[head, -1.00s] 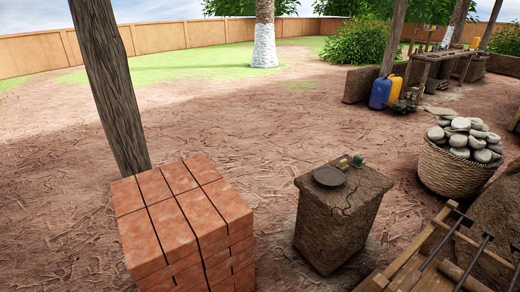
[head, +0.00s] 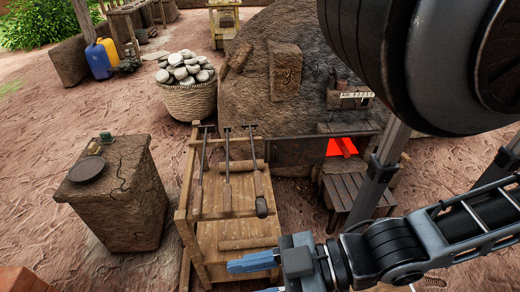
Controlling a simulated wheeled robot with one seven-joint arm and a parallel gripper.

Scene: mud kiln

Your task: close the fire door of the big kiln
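The big kiln (head: 255,75) is a rough brown mud dome at the top middle of the head view. Low on its front, a fire opening (head: 341,147) glows red and is not covered. A dark flat panel (head: 297,153) sits just left of the glow; I cannot tell whether it is the fire door. My gripper (head: 262,276) is at the bottom middle, with blue fingers pointing left. The fingers look apart with nothing between them, though the lower one is cut by the frame edge. My gripper is well short of the kiln.
A wooden rack (head: 235,245) with long-handled tools stands between my gripper and the kiln. A slatted stand (head: 358,192) is below the glowing opening. A basket of stones (head: 190,98) and a mud pedestal (head: 125,190) stand left. Open ground lies around the pedestal.

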